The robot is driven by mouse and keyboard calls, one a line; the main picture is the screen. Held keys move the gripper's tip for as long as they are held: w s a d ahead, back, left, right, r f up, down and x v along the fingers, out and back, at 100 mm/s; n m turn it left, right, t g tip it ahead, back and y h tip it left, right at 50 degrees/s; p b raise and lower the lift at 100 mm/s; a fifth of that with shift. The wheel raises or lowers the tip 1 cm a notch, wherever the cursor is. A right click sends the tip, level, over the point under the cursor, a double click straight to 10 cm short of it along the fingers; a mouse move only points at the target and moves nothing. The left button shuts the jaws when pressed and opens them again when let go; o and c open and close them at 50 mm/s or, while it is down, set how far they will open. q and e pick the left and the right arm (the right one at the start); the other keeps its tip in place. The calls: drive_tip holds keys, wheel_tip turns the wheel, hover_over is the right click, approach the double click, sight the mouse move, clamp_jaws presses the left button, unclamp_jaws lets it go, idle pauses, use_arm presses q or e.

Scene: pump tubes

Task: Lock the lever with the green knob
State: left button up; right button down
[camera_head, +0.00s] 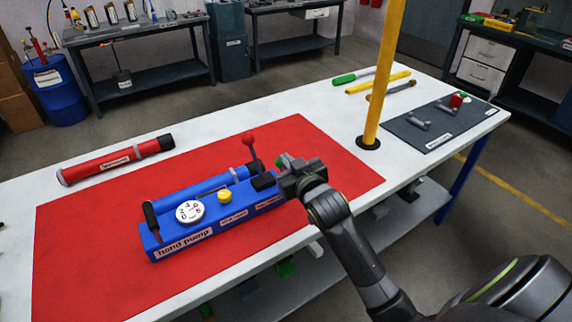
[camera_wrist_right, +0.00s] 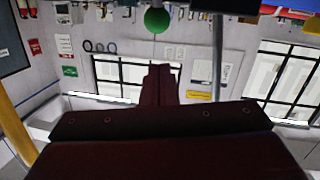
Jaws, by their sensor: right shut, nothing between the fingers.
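The blue hand pump (camera_head: 205,208) lies on the red mat (camera_head: 90,250), with a white dial (camera_head: 190,211) and a yellow knob (camera_head: 224,196) on top. A lever with a red knob (camera_head: 249,139) stands upright near its far right end. The green knob (camera_head: 282,160) shows just behind my right gripper, mostly hidden by it. In the right wrist view the green knob (camera_wrist_right: 157,20) is a ball on a thin rod, beyond the fingertips and apart from them. My right gripper (camera_head: 264,182) is shut and empty at the pump's right end. My left gripper is out of view.
A red tube (camera_head: 115,160) lies on the white table (camera_head: 190,145) at the back left. A yellow post (camera_head: 383,80) stands right of the mat. A dark panel (camera_head: 440,133) with grey handles and a red part lies farther right. The mat right of the pump is clear.

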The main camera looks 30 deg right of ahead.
drive_tip(key=shift+w+d+f, duration=0.15)
drive_tip(key=shift+w+f, duration=0.35)
drive_tip(key=shift+f, duration=0.25)
drive_tip(key=shift+w+d+f, duration=0.1)
drive_tip(key=shift+w+f, duration=0.35)
drive_tip(key=shift+f, duration=0.25)
drive_tip(key=w+g+p, duration=0.1)
drive_tip(key=p, duration=0.2)
drive_tip(key=g+p, duration=0.1)
drive_tip(key=p, duration=0.2)
drive_tip(key=shift+w+f, duration=0.2)
drive_tip(key=shift+w, duration=0.2)
